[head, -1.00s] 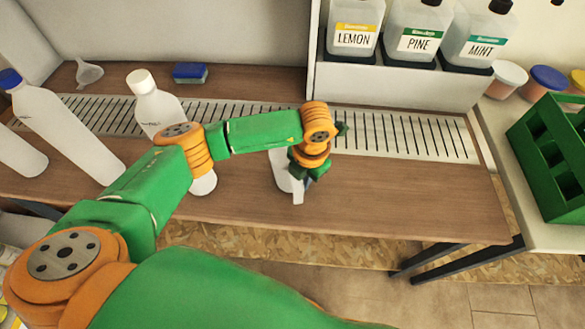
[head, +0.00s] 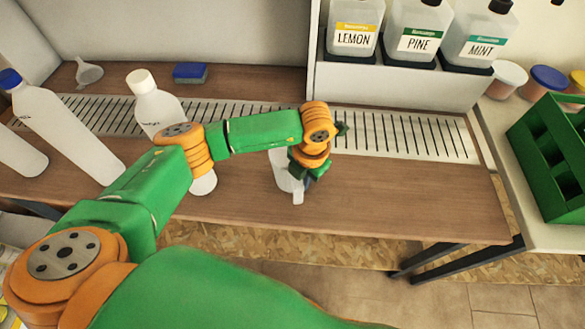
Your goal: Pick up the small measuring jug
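The small measuring jug (head: 283,178) is white and stands on the wooden bench top near its front edge, in the middle of the head view. My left arm reaches across from the lower left. Its gripper (head: 306,178) points down at the jug's right side and hides part of the jug. The dark green fingers are at or very near the jug. I cannot tell whether they are closed on it. My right gripper is not in view.
A white bottle (head: 157,106) stands partly behind my arm, with blue-capped bottles (head: 62,130) at left. A funnel (head: 89,73) and sponge (head: 190,72) lie at the back. Labelled drums (head: 421,28) stand on a raised shelf. A green crate (head: 555,160) is right. The bench right of the jug is clear.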

